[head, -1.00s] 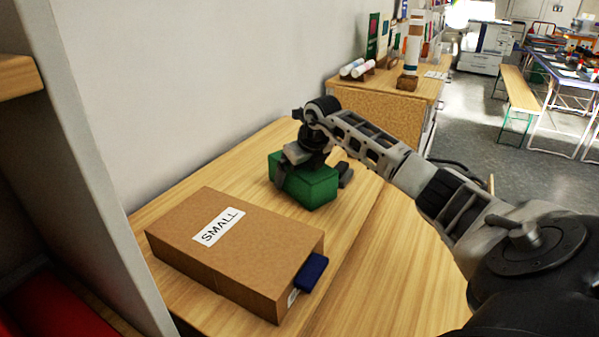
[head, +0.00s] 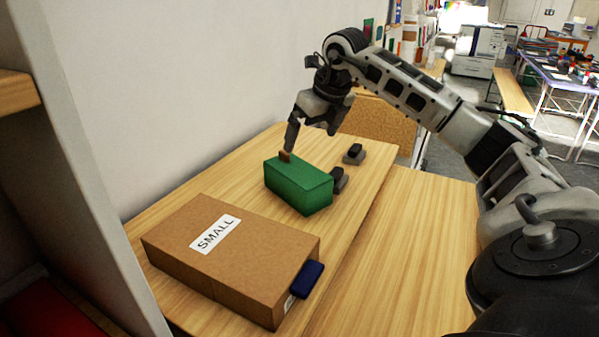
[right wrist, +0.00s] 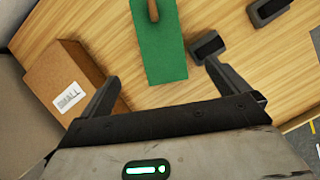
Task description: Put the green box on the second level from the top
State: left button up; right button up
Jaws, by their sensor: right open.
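The green box (head: 298,186) sits on the wooden table, with a small brown piece (head: 286,156) on its top. My right gripper (head: 312,138) is open and empty above and behind the green box, with its fingers pointing down. In the right wrist view the green box (right wrist: 160,48) lies beyond the spread fingers (right wrist: 162,85), apart from them. The upright grey panel (head: 85,160) and a wooden shelf board (head: 14,90) stand at the left edge; other levels are hidden. My left gripper is not in view.
A cardboard box labelled SMALL (head: 262,248) lies in front of the green box, with a dark blue item (head: 307,279) at its end. Two dark small objects, one beside the green box (head: 338,181) and one behind (head: 354,154), are close by. The table's right part (head: 420,230) is clear.

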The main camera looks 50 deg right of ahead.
aim_at(299, 170)
jog(key=x, duration=1)
jog(key=shift+p+x, duration=0.4)
jog(key=shift+x, duration=0.4)
jog(key=x, duration=0.3)
jog(key=shift+w+f+p, duration=0.2)
jog(key=shift+f+p, duration=0.1)
jog(key=shift+w+d+f, duration=0.1)
jog(key=shift+w+f, duration=0.05)
jog(key=shift+f, duration=0.25)
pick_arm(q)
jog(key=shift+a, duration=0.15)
pick_arm(e)
jog(key=c, duration=1)
jog(key=shift+c, duration=0.6)
jog(key=shift+r, duration=0.1)
